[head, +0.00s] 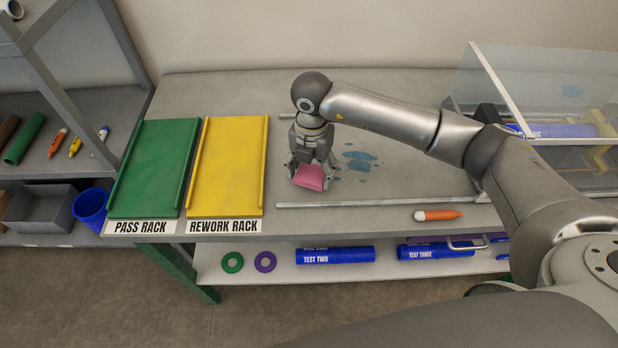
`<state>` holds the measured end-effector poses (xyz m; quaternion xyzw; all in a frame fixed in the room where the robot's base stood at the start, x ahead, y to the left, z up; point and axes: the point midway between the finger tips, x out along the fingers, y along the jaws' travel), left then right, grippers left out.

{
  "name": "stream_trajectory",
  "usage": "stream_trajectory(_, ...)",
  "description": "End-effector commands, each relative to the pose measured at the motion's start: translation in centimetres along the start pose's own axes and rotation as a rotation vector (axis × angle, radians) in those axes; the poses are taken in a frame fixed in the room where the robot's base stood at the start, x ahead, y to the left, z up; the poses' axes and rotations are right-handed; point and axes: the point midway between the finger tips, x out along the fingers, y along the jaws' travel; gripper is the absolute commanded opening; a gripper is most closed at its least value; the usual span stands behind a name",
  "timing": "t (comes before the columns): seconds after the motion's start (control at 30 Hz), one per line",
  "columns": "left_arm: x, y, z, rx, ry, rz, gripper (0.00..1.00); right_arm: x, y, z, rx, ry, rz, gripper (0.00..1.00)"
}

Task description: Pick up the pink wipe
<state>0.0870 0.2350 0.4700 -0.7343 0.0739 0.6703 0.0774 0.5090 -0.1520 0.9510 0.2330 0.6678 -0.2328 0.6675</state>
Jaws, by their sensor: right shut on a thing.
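The pink wipe (310,177) is at the left part of the grey bench top. My right gripper (308,172) points down and is shut on the wipe, which sticks out below and in front of the fingers. I cannot tell whether the wipe still touches the bench surface. My left gripper is not in view.
Blue wet patches (360,160) lie just right of the wipe. The yellow rework rack (228,165) and green pass rack (153,165) stand to the left. An orange marker (438,215) lies near the front edge. A clear-panelled enclosure (560,90) stands at right.

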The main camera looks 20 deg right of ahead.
Motion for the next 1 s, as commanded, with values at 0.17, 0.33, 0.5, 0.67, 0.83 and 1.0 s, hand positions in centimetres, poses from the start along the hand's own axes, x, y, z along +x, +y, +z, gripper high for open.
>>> stream_trajectory(0.17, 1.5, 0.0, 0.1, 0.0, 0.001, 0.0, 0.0, -3.4, -2.6, -1.6, -0.002, -0.005, 0.004, 0.51)
stream_trajectory(0.33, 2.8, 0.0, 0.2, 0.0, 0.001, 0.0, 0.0, -5.6, -5.7, -3.5, -0.002, -0.003, -0.001, 0.51)
stream_trajectory(0.5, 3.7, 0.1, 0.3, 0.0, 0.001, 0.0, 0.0, -7.1, -8.3, -5.2, 0.0, -0.003, 0.0, 0.51)
stream_trajectory(0.67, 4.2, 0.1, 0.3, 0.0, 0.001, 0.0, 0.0, -8.2, -10.0, -6.3, -0.001, -0.002, 0.0, 0.51)
stream_trajectory(0.83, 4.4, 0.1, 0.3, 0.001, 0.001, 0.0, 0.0, -8.8, -11.0, -6.9, 0.001, -0.001, -0.001, 0.51)
stream_trajectory(1.0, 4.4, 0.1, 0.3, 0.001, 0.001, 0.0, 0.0, -8.9, -11.2, -7.1, 0.0, 0.0, -0.001, 0.51)
